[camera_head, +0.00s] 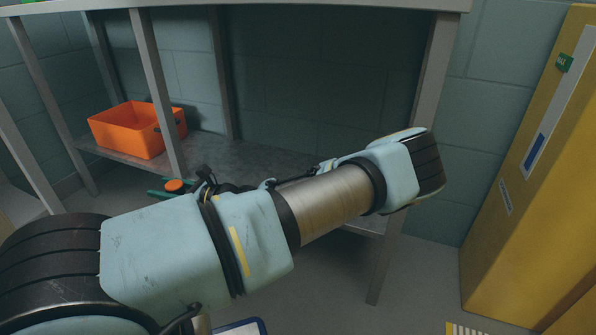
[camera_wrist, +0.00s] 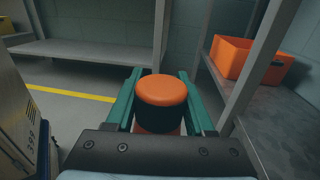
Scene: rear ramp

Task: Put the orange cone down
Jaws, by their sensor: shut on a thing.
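The orange cone (camera_wrist: 162,91) shows in the wrist view as a rounded orange top above a wide black band, with a little orange below. My gripper (camera_wrist: 161,74) has its two green fingers shut on it, one on each side. In the head view the cone's orange top (camera_head: 174,186) shows small between the green fingers (camera_head: 160,192), near the front edge of the low shelf. My arm hides much of that area. The cone's base is hidden, so I cannot tell whether it touches anything.
An orange bin (camera_head: 135,128) stands on the grey low shelf (camera_head: 240,157), behind a metal post (camera_head: 160,88). It also shows at right in the wrist view (camera_wrist: 232,56). A yellow cabinet (camera_head: 525,190) stands at right.

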